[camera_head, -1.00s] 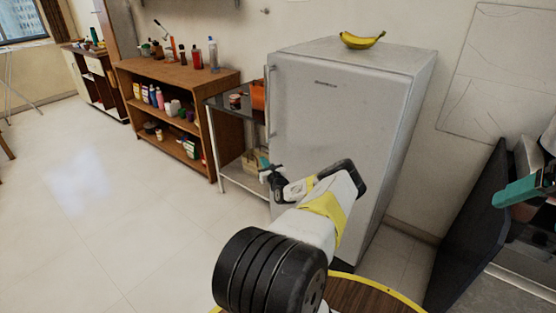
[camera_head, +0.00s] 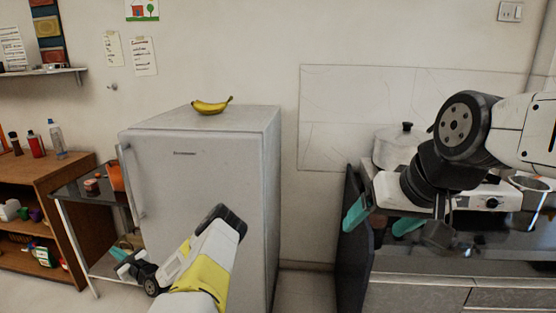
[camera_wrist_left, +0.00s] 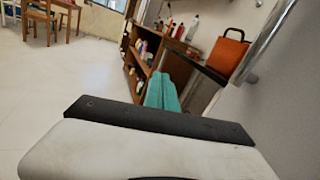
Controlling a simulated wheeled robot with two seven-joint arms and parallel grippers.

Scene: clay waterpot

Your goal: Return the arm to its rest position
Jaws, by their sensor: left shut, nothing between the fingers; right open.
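My left arm reaches in from the bottom in front of the fridge (camera_head: 180,185). Its gripper (camera_head: 121,255) is beside the fridge's left side, near the small metal table. In the left wrist view the teal fingers (camera_wrist_left: 162,93) are together with nothing between them. My right gripper (camera_head: 382,219) is at the right, in front of the counter. Its two teal fingers are apart and empty. My right arm comes in from the right edge and hides part of the stove and pot.
A banana (camera_head: 211,106) lies on the fridge. A pot (camera_head: 393,148) stands on the stove behind my right arm. A dark panel (camera_head: 354,245) stands left of the counter (camera_head: 425,298). A wooden shelf (camera_head: 50,172) is at the left. An orange bag (camera_wrist_left: 228,55) shows in the wrist view.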

